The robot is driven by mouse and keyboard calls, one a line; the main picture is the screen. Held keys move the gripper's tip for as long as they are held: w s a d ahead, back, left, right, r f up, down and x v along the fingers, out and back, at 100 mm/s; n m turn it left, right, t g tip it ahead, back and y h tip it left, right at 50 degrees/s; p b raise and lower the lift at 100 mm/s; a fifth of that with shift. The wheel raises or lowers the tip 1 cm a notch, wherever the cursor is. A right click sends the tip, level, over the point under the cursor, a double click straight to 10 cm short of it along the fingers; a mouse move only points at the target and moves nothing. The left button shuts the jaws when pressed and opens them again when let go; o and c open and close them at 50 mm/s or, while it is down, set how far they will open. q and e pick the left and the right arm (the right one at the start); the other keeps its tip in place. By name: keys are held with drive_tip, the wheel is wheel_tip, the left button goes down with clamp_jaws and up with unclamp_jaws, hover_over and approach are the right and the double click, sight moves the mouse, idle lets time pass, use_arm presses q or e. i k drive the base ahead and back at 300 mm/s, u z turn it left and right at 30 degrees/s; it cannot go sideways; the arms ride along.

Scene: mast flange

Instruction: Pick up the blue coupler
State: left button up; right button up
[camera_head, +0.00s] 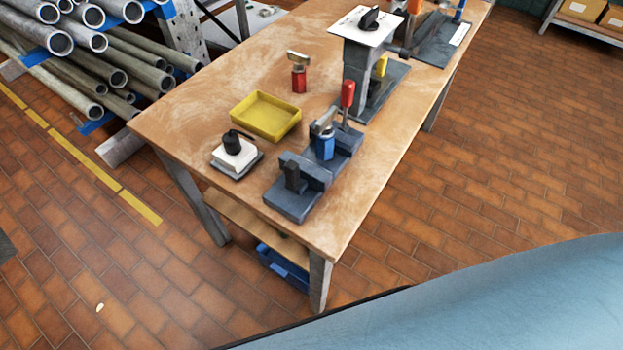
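The blue coupler (325,146) stands upright in a dark grey fixture (292,204) near the front of the wooden table. Its lower body is blue, with a grey metal piece on top. A lever with a red handle (348,94) rises right behind it. A similar red coupler (299,78) with a metal top stands alone farther back on the table. Neither of my grippers shows in the head view.
The wooden table (190,112) also holds a yellow tray (266,117), a white block with a black knob (236,155), and a grey post with a white plate (364,27). Metal pipes (90,60) are racked at left. Open brick floor (470,200) lies right of the table.

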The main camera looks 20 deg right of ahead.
sight(324, 147)
drive_tip(key=k, duration=1.1)
drive_tip(key=u, duration=0.6)
drive_tip(key=i, duration=1.35)
drive_tip(key=z, duration=0.7)
